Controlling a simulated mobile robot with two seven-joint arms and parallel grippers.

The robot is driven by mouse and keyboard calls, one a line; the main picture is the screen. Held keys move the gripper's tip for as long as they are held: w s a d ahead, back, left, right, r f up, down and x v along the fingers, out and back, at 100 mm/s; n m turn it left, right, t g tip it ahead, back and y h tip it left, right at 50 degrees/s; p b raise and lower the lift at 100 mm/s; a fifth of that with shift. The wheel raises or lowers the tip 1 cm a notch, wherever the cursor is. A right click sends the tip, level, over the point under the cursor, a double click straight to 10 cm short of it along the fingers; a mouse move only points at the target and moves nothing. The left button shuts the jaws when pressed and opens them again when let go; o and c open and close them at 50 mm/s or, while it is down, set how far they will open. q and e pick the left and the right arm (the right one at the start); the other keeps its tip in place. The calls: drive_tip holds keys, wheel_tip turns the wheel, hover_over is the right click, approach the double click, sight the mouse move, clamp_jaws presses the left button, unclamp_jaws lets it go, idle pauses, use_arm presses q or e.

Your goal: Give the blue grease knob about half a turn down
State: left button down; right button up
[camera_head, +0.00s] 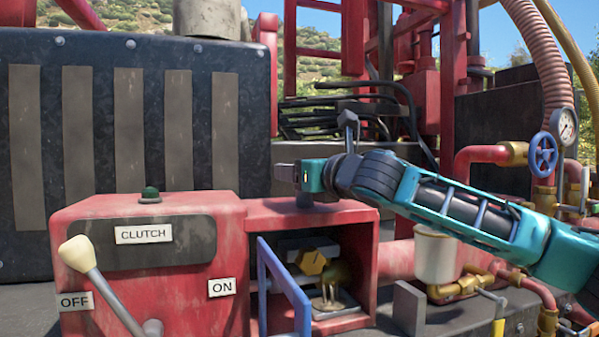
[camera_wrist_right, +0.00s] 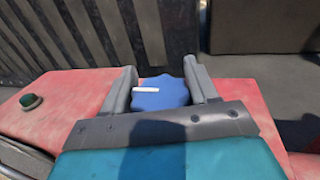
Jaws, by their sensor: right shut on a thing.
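The blue grease knob (camera_wrist_right: 166,96) shows in the right wrist view as a scalloped blue disc with a white mark towards its left side. It sits over the top of a red box (camera_head: 312,212). My right gripper (camera_head: 286,172) is shut on it, one grey finger on each side. In the head view the arm comes in from the right, and the gripper hides the knob. A short dark piece shows under the gripper there. My left gripper is out of view.
A red clutch housing (camera_head: 222,212) with a white-knobbed lever (camera_head: 76,253) stands left of the box. A blue-framed open door (camera_head: 283,287) fronts the box. A blue valve wheel (camera_head: 543,153), gauge and pipes are at right. A dark ribbed tank (camera_head: 220,70) stands behind.

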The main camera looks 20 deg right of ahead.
drive_tip(key=shift+h, duration=0.3)
drive_tip(key=m+h, duration=0.3)
drive_tip(key=h, duration=0.1)
drive_tip(key=shift+d+t, duration=0.1)
drive_tip(key=shift+t, duration=0.2)
drive_tip(key=m+h, duration=0.1)
drive_tip(key=h, duration=0.1)
drive_tip(key=m+g+h, duration=0.1)
drive_tip(key=m+h, duration=0.1)
drive_tip(key=h, duration=0.1)
drive_tip(key=m+h, duration=0.1)
drive_tip(key=h, duration=0.1)
drive_tip(key=shift+d+m, duration=0.4)
drive_tip(key=m+g+h, duration=0.1)
drive_tip(key=h, duration=0.1)
drive_tip(key=m+g+h, duration=0.2)
drive_tip(key=h, duration=0.1)
drive_tip(key=shift+s+d+m, duration=0.15)
drive_tip(key=shift+d+m, duration=0.05)
drive_tip(key=shift+m, duration=0.1)
drive_tip(key=shift+s+d+m+g+h, duration=0.15)
drive_tip(key=shift+m+g+h, duration=0.9)
drive_tip(key=shift+g, duration=0.35)
drive_tip(key=shift+s+d+m+g+h, duration=0.1)
drive_tip(key=shift+d+m+g+h, duration=0.05)
drive_tip(key=shift+m+g+h, duration=1.1)
drive_tip(key=shift+g, duration=0.25)
drive_tip(key=o, duration=1)
drive_tip(key=shift+c, duration=0.2)
